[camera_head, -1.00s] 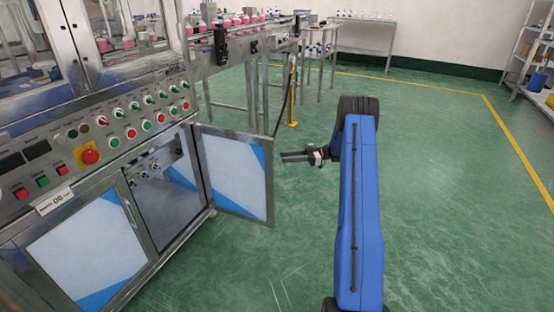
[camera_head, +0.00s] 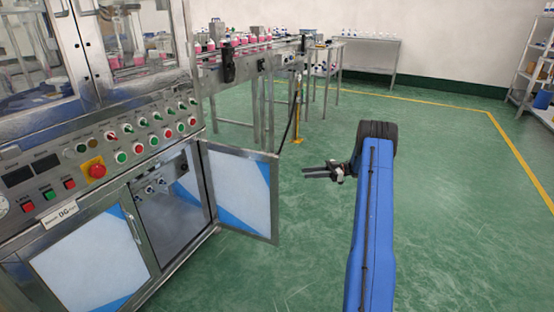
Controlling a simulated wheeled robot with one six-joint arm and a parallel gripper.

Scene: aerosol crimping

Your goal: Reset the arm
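My blue arm reaches forward from the bottom of the view, right of the machine. My gripper (camera_head: 308,171) is at its far end and points left, over the green floor. Two dark fingers show with a narrow gap between them, and I see nothing held. The gripper is to the right of the open cabinet door (camera_head: 240,190) and apart from it. The crimping machine (camera_head: 110,150) stands at the left, with its row of buttons and a red emergency button (camera_head: 97,171) on a yellow plate.
The cabinet door stands swung out toward my arm. A conveyor (camera_head: 265,62) with several pink-filled bottles runs behind the machine. A yellow post (camera_head: 297,110) stands beyond the gripper. Green floor (camera_head: 460,210) to the right is clear, up to shelves (camera_head: 535,75) at the far right.

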